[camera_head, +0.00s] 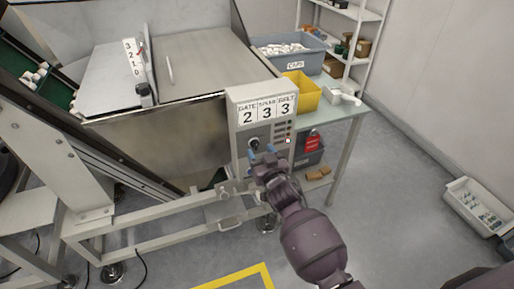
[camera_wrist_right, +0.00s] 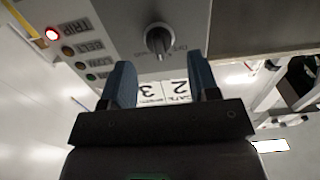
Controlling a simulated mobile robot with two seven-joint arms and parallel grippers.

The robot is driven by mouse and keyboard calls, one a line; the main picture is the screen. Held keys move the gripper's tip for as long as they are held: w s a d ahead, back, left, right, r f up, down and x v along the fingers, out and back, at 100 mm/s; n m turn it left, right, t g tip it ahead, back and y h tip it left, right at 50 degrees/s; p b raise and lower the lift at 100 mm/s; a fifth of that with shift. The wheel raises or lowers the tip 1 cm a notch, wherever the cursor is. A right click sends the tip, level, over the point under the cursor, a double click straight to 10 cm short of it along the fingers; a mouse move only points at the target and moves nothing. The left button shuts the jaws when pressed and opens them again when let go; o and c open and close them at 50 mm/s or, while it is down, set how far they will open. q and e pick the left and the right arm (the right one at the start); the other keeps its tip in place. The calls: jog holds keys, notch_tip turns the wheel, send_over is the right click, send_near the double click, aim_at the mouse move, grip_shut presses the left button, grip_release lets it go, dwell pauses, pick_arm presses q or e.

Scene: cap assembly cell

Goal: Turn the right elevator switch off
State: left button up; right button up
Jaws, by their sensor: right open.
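The control box (camera_head: 236,135) stands at the front of the machine, with a card reading GATE 2, SPEED 3, BELT 3 on top. A dark rotary knob (camera_head: 254,144) is on its face; I take it as the elevator switch, though its label is unreadable. The knob also shows in the right wrist view (camera_wrist_right: 158,40), just beyond the fingertips. My right gripper (camera_head: 262,152) is open in front of the panel, its blue fingers to either side of the knob's line and apart from it in the wrist view (camera_wrist_right: 160,75). My left gripper is out of view.
A lit red TRIP lamp (camera_wrist_right: 52,33) heads a column of lamps beside the knob. A yellow bin (camera_head: 303,92) and a grey caps tub (camera_head: 285,55) stand on the table behind.

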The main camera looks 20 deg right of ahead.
aim_at(255, 145)
jog(key=shift+w, duration=1.45)
jog(key=shift+c, duration=0.3)
jog(key=c, duration=0.8)
